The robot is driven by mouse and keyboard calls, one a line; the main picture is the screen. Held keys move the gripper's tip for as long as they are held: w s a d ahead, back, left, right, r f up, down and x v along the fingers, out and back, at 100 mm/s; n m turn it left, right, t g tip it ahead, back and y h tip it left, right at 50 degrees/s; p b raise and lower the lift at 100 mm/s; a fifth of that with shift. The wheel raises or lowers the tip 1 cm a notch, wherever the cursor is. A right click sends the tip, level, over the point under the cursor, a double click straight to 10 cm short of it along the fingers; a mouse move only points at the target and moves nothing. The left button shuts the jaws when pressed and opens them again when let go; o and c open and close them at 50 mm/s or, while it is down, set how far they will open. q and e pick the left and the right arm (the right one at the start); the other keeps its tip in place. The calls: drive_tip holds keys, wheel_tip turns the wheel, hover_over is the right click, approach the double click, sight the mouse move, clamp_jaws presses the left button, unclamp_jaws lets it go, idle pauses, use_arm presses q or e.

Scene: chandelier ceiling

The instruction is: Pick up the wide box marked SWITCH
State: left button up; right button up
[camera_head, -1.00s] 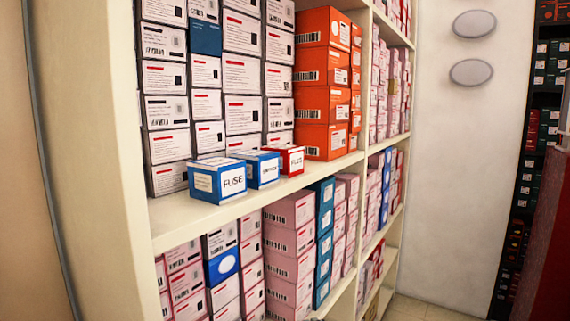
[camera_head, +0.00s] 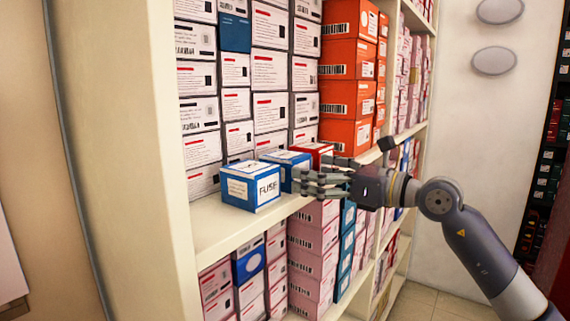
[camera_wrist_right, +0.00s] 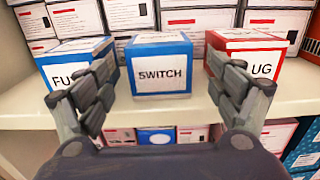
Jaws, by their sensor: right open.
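The box marked SWITCH (camera_wrist_right: 161,67) is blue with a white label and stands on the shelf, centred in the right wrist view. In the head view this blue box (camera_head: 288,160) is partly hidden by my right gripper. My right gripper (camera_wrist_right: 160,90) is open and empty in front of it, one finger toward each side. My right gripper also shows in the head view (camera_head: 310,182), at the shelf's front edge. The blue FUSE box (camera_head: 250,187) stands to the left and a red box (camera_wrist_right: 246,60) with "UG" showing stands to the right. My left gripper is not in view.
The white shelf board (camera_head: 215,232) carries the boxes. Stacked white boxes (camera_head: 272,75) and orange boxes (camera_head: 347,75) stand behind. In the right wrist view, the fingers overlap the neighbouring FUSE and red boxes. A lower shelf holds pink boxes (camera_head: 313,240).

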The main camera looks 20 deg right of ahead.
sight(285, 167)
drive_tip(key=shift+x, duration=0.95)
drive_tip(key=p+x, duration=0.2)
drive_tip(key=x, duration=0.3)
drive_tip(key=shift+r+p, duration=0.1)
drive_tip(key=shift+p, duration=0.2)
drive_tip(key=shift+w+a, duration=0.3)
drive_tip(key=shift+s+d, duration=0.1)
drive_tip(key=shift+c, duration=0.8)
drive_tip(key=c, duration=1)
